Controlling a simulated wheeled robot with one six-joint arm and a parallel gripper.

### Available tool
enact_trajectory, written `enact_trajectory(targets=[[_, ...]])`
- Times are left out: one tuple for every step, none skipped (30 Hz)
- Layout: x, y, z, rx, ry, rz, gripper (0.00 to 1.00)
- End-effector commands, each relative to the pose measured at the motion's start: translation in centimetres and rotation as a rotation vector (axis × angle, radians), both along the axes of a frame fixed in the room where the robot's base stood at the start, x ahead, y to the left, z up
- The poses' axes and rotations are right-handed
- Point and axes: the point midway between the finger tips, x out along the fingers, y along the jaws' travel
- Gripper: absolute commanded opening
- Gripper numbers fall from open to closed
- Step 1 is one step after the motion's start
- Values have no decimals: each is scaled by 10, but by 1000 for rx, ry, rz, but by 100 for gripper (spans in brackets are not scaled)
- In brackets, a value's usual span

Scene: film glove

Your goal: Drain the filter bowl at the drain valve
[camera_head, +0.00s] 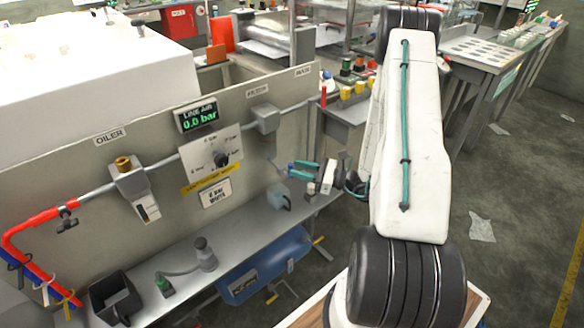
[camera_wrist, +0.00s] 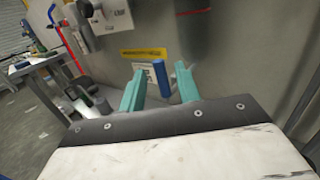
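My gripper (camera_head: 293,170) has teal fingers and is at the right end of the grey panel, below the grey filter head (camera_head: 265,118). The wrist view shows the fingers (camera_wrist: 160,88) apart. A small upright blue piece (camera_wrist: 160,74) shows between them; I cannot tell whether it is the drain valve's handle or whether a finger touches it. A dark, rounded body, likely the filter bowl (camera_wrist: 196,38), hangs just above and beyond the fingers. In the head view the bowl and valve are too small or hidden to make out. The line display (camera_head: 199,116) reads 0.0 bar.
A clear jug (camera_head: 278,197) stands on the bench (camera_head: 235,238) below my gripper. A grey bottle (camera_head: 205,254), a green-based item (camera_head: 164,285) and a black bin (camera_head: 113,298) stand farther left. The oiler (camera_head: 130,180) is on the panel.

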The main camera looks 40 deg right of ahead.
Motion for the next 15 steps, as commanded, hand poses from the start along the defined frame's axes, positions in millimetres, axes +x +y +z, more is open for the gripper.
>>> enact_trajectory(targets=[[-8,-7,-1,0,0,-5,33],[-12,-10,-1,0,0,-5,33],[-17,-13,-2,0,0,-4,33],[-21,-16,-2,0,0,-4,33],[-24,-18,-2,0,0,-3,33],[-28,-21,-3,-1,-1,-3,33],[-30,-22,-3,-1,-1,-3,33],[-32,-23,-3,-1,-1,-2,33],[-34,-25,-3,-1,-1,-1,33],[-35,-25,-3,-1,-1,0,33],[-36,-26,-4,-1,-1,0,33],[-36,-26,-4,-1,-1,0,33],[-36,-26,-4,-1,-1,0,33],[-36,-26,-4,-1,-1,1,33],[-36,-26,-4,-1,-1,1,33]])
